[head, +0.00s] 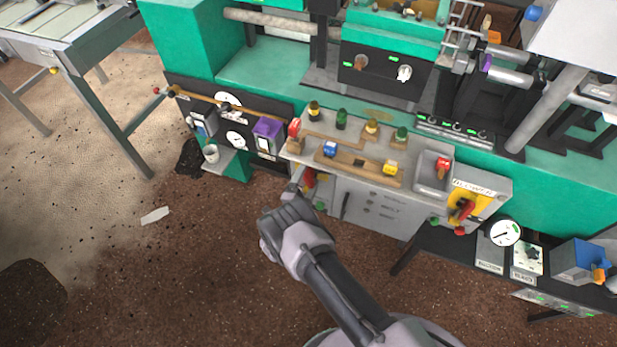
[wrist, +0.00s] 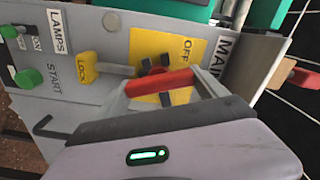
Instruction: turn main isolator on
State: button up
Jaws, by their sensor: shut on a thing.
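The main isolator shows in the wrist view as a yellow plate (wrist: 187,45) marked OFF, beside a white label (wrist: 226,57) reading MAI, the rest cut off. Its red handle (wrist: 160,82) sits on a dark hub and lies between the fingers of my gripper (wrist: 164,84), which is shut on it. In the head view my gripper (head: 301,185) is at the left end of the grey console (head: 345,205). A bit of red and yellow (head: 311,178) shows there; my gripper hides most of the isolator.
A yellow LOCK tag (wrist: 87,68) sticks out beside the plate. A green START button (wrist: 28,78) and a LAMPS label (wrist: 58,30) are farther left. A second red handle on yellow (head: 465,208) is at the console's right end. A red knob (wrist: 304,79) protrudes right.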

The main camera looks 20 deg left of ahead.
dwell(0.3)
jog(key=o, duration=2)
